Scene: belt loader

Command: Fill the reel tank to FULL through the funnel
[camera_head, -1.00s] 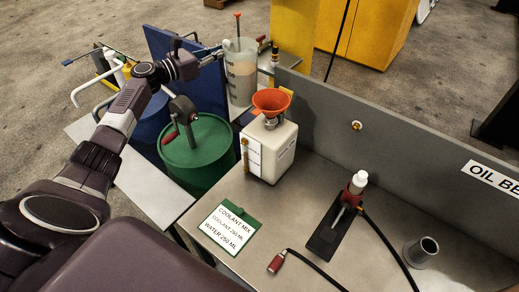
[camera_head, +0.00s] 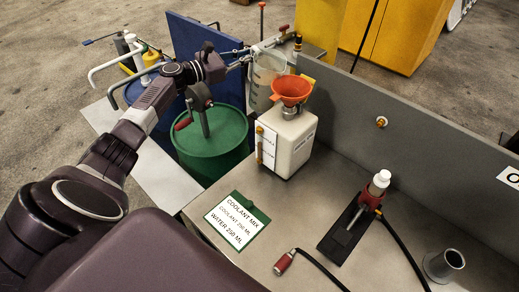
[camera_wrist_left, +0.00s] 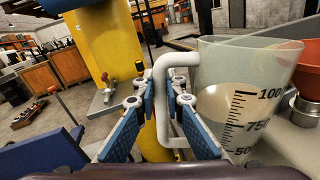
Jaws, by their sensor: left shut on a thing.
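A clear jug (camera_head: 266,76) with black scale marks stands near upright behind and left of the orange funnel (camera_head: 291,88). My left gripper (camera_head: 240,58) is shut on the jug's white handle (camera_wrist_left: 161,95). In the left wrist view the jug (camera_wrist_left: 235,75) holds pale liquid, but its exact level is hard to read. The funnel sits in the neck of a white tank (camera_head: 297,146) with a label and a level gauge on its side. The funnel's rim also shows in the left wrist view (camera_wrist_left: 308,65). My right gripper is out of view.
A green drum (camera_head: 212,145) with a hand pump stands left of the bench. A coolant-mix card (camera_head: 237,222), a red-handled tool on a black plate (camera_head: 350,228) and a metal cup (camera_head: 443,264) lie to the front. A grey back panel (camera_head: 420,145) edges the bench.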

